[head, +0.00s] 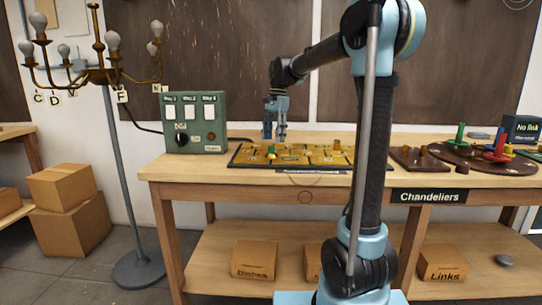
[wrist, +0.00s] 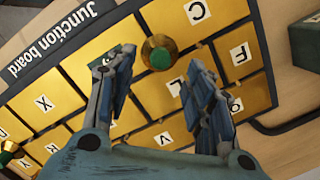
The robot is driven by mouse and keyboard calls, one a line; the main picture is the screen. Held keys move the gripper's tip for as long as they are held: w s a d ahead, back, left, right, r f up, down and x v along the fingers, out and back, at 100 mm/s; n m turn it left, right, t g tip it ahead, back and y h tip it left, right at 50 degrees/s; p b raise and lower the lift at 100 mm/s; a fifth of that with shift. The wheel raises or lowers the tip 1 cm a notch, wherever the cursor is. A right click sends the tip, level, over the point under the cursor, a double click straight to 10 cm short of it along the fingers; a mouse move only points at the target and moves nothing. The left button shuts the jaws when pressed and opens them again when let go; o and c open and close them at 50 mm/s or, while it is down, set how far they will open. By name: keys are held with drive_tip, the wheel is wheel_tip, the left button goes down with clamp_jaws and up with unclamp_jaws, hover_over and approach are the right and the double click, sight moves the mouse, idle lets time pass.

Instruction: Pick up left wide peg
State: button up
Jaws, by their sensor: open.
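A wide brass peg with a green top (head: 271,152) stands on the left part of the yellow junction board (head: 233,163). In the wrist view this peg (wrist: 159,53) shows between and just beyond my fingertips, near the tile marked C. My gripper (head: 275,136) points down above the board, close over the peg. In the wrist view my gripper (wrist: 160,62) is open, with one finger on each side of the peg and nothing held. A second similar peg (wrist: 8,152) shows at the wrist view's left edge; it appears as a brass peg (head: 337,146) further right in the head view.
A green switch box (head: 196,122) stands left of the board on the workbench (head: 200,172). A brown block (head: 418,160) and a round dark board with coloured pegs (head: 470,160) lie to the right. A chandelier stand (head: 115,170) is left of the bench.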

sight(272, 147)
drive_tip(key=shift+s+a+f, duration=0.15)
drive_tip(key=shift+f, duration=1.15)
drive_tip(key=shift+s+a+f, duration=0.15)
drive_tip(key=shift+f, duration=1.1)
drive_tip(key=shift+c, duration=0.3)
clamp_jaws()
